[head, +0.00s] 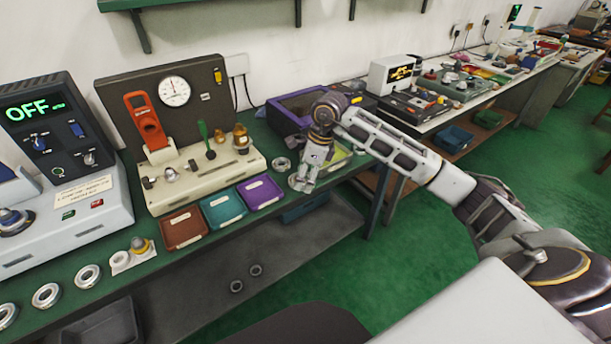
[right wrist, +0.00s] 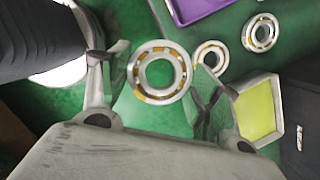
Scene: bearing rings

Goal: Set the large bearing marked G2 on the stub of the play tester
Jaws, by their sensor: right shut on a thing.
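My right gripper (head: 303,184) is low over the green bench, right of the purple tray. In the right wrist view, my right gripper (right wrist: 156,85) is shut on a large bearing (right wrist: 182,72), a steel ring with brass-coloured parts, held between the fingers. No G2 mark is legible on it. The play tester (head: 200,186) is a cream base with a dark back panel and a round dial; it stands left of the gripper, apart from it. A short metal knob, possibly the stub (head: 171,174), sits on its front left. My left gripper is not in view.
Brown (head: 184,229), teal (head: 223,208) and purple (head: 260,193) trays line the tester's front. Two other bearings (right wrist: 262,32) (right wrist: 210,56) lie near the held one, beside a yellow-lined tray (right wrist: 256,110). A control box (head: 75,215) reading OFF stands left. Several rings (head: 46,295) lie along the front edge.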

